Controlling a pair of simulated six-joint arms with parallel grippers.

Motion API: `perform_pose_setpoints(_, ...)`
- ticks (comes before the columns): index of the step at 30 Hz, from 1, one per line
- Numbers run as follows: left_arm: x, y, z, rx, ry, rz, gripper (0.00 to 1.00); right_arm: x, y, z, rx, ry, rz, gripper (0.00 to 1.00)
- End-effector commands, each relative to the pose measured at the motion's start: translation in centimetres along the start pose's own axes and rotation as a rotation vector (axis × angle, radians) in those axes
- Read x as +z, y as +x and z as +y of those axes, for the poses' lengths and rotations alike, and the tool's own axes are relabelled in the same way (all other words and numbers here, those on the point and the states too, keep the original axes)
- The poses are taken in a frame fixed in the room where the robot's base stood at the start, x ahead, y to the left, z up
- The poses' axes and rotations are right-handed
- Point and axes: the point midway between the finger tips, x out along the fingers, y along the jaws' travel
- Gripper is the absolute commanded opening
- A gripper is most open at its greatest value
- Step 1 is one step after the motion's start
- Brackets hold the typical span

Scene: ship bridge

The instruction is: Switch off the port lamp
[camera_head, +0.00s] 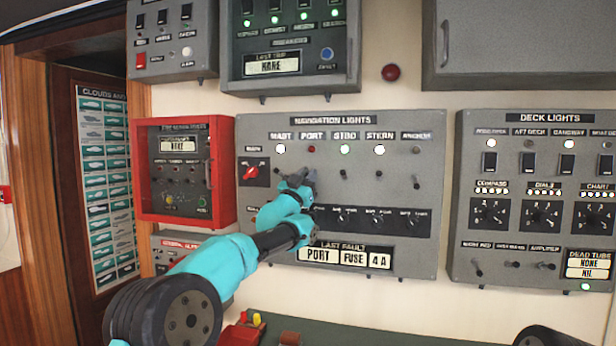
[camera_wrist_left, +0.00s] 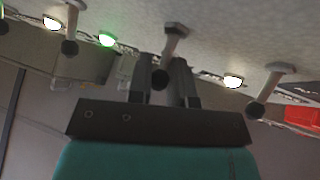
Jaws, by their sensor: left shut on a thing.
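The grey navigation lights panel (camera_head: 258,215) is in the middle of the head view. Its port lamp (camera_head: 311,149) is small and dull red, while the mast lamp (camera_head: 280,149), starboard lamp (camera_head: 345,149) and stern lamp (camera_head: 379,149) glow bright. My left gripper (camera_head: 300,182) is at the port toggle, below the port lamp. In the left wrist view my left gripper (camera_wrist_left: 167,88) is shut on the port toggle (camera_wrist_left: 176,38), whose outer end is between the fingers. The gripper hides this toggle in the head view and the port lamp in the wrist view. My right gripper is out of view.
The mast toggle (camera_wrist_left: 268,88) and starboard toggle (camera_wrist_left: 71,28) stand close on either side of the gripper. A red rotary switch (camera_head: 251,172) is left of it. A fuse row (camera_head: 377,217) is below right. The deck lights panel (camera_head: 462,235) stands at right.

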Motion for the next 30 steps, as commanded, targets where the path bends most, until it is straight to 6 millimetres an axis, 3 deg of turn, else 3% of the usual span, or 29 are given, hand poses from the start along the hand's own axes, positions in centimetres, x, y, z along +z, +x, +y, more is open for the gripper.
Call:
perform_pose_setpoints(3,0.0,0.0,0.0,0.001,-0.001,-0.001,0.0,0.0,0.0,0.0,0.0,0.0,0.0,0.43)
perform_pose_setpoints(4,0.0,0.0,0.0,0.001,-0.001,-0.001,0.22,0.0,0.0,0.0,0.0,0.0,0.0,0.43)
perform_pose_setpoints(11,0.0,0.0,0.0,0.001,-0.001,-0.002,0.44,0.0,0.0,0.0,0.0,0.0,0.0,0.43)
perform_pose_setpoints(22,0.0,-0.2,0.0,0.001,0.0,-0.002,0.44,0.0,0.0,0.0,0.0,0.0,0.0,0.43)
perform_pose_setpoints(30,0.0,-2.2,0.0,0.001,0.0,-0.004,0.44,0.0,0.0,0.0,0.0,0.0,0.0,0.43)
